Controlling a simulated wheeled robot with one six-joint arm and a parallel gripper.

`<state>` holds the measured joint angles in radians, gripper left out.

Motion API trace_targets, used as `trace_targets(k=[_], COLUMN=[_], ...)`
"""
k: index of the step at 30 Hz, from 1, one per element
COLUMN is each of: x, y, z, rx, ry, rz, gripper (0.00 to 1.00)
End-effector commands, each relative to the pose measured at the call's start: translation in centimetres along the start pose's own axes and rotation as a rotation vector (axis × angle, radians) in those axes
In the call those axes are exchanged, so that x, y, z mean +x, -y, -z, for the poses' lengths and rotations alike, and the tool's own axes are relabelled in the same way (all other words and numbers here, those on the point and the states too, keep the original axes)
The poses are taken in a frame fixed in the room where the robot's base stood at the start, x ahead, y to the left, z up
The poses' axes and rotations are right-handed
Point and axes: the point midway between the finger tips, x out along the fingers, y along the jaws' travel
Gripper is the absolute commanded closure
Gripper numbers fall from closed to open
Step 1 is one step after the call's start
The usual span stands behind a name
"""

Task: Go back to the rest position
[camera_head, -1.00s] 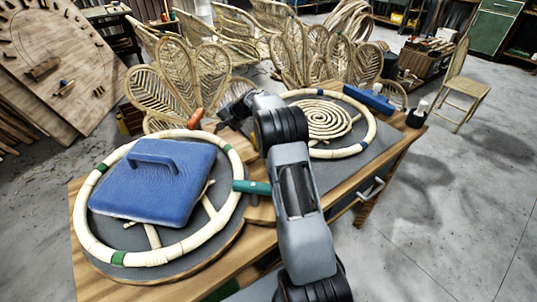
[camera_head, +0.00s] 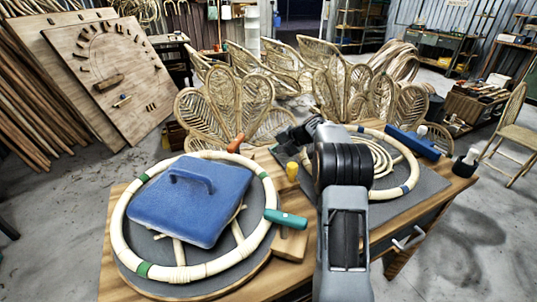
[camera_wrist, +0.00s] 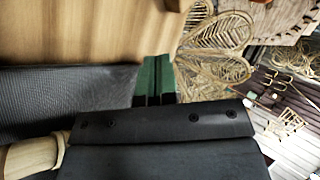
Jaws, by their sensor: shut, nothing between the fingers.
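My gripper shows in the wrist view as two green fingers (camera_wrist: 155,80) pressed together with nothing between them. In the head view my arm reaches forward over the right half of the workbench (camera_head: 270,275). Its dark wrist end sits near the bench's far edge, between the two rattan rings; the fingertips cannot be made out there. The left rattan ring (camera_head: 118,222) lies on a round dark board with a blue padded block (camera_head: 190,205) on top. The right ring (camera_head: 412,165) surrounds a rattan coil (camera_head: 384,162), partly hidden behind my arm.
A green-handled tool (camera_head: 286,219), an orange-handled tool (camera_head: 235,143) and a yellow-topped item (camera_head: 292,171) are between the rings. A blue tool (camera_head: 413,142) lies at the back right. Woven rattan panels (camera_head: 240,105) stand behind the bench.

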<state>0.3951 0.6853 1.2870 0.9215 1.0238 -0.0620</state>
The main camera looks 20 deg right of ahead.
Motion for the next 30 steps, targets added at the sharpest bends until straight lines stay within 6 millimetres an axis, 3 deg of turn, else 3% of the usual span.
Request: trace_targets(k=[1,6,15,19,23,27,30], x=[-1.2,-3.6,-5.3,-6.3,-8.9,-13.0,-16.0], y=[0.1,0.0,0.1,1.6,4.8,7.6,8.2], z=[0.2,0.3,0.3,-1.3,-6.1,-13.9,-19.3], rx=[0.0,0.001,-0.002,-0.031,-0.118,-0.266,-0.384], ry=[-0.005,-0.003,0.002,0.008,0.028,0.05,0.058], rz=[0.0,-0.001,-0.003,-0.032,-0.121,-0.261,-0.359], gripper=[1.0,1.0,1.0,1.0,1.0,1.0,1.0])
